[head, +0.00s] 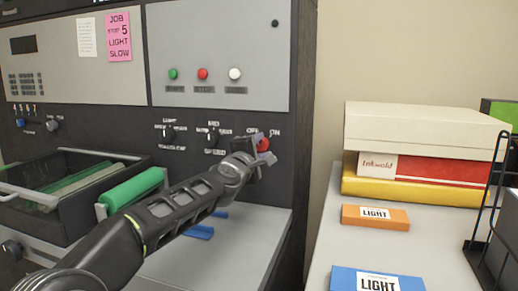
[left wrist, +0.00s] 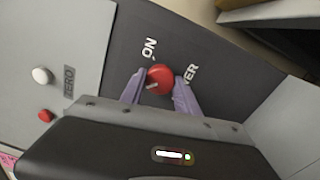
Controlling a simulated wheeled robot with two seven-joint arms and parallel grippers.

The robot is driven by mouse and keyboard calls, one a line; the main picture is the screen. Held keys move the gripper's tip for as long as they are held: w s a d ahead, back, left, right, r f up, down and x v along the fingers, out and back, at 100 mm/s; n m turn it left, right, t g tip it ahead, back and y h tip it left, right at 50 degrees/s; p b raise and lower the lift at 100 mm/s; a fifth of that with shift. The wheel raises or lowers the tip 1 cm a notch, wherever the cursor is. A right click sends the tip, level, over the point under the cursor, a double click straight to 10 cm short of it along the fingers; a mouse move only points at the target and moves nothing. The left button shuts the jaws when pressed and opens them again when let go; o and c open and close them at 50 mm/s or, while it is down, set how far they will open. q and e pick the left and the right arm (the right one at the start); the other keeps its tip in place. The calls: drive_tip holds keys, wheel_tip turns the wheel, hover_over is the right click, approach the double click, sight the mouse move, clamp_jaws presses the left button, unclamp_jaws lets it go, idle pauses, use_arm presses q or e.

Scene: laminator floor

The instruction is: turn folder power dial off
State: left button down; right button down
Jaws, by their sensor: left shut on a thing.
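The red power dial (head: 263,144) sits on the dark lower panel of the machine, beside the OFF and ON marks. In the left wrist view the red dial (left wrist: 160,78) has a pale pointer line near its lower left, and the ON label stands just above it. My left gripper (head: 262,152) reaches in from the left. In the left wrist view its two purple-grey fingers (left wrist: 158,88) lie on either side of the dial, shut on it. The OFF label is hidden in the wrist view. My right gripper is not in view.
Two small dark knobs (head: 211,139) sit left of the dial. Green, red and white buttons (head: 203,73) are above. A drawer with a green roller (head: 132,190) stands at lower left. Boxes (head: 425,130) and orange and blue packs lie on the right counter, beside a black wire rack (head: 488,215).

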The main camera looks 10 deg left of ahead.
use_arm(q)
drive_tip(key=c, duration=0.9)
unclamp_jaws()
drive_tip(key=shift+s, duration=0.1)
drive_tip(key=shift+s+f, duration=0.1)
drive_tip(key=shift+s, duration=0.25)
drive_tip(key=s+b, duration=0.2)
drive_tip(key=s, duration=0.5)
drive_tip(key=shift+a, duration=0.25)
drive_tip(key=shift+f, duration=0.1)
